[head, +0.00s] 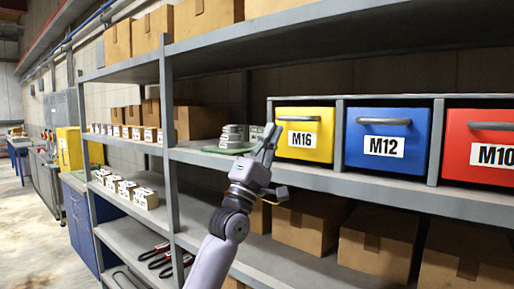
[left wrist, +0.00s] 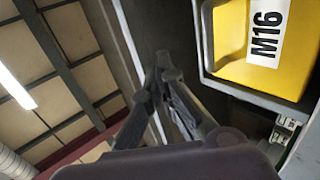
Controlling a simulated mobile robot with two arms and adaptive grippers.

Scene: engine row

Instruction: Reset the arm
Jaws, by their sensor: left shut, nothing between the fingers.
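My left gripper (head: 271,137) is raised in front of the shelf in the head view, just left of the yellow M16 drawer (head: 305,134). It is shut and empty. In the left wrist view its fingertips (left wrist: 165,62) meet, with the yellow M16 drawer (left wrist: 258,45) to their right. I cannot tell whether the fingers touch the drawer cabinet. My right gripper is in neither view.
A blue M12 drawer (head: 388,137) and a red M10 drawer (head: 480,146) sit right of the yellow one, all with grey handles. Small parts (head: 232,135) are stacked left of the gripper. Cardboard boxes (head: 310,221) fill the shelf below. An aisle lies far left.

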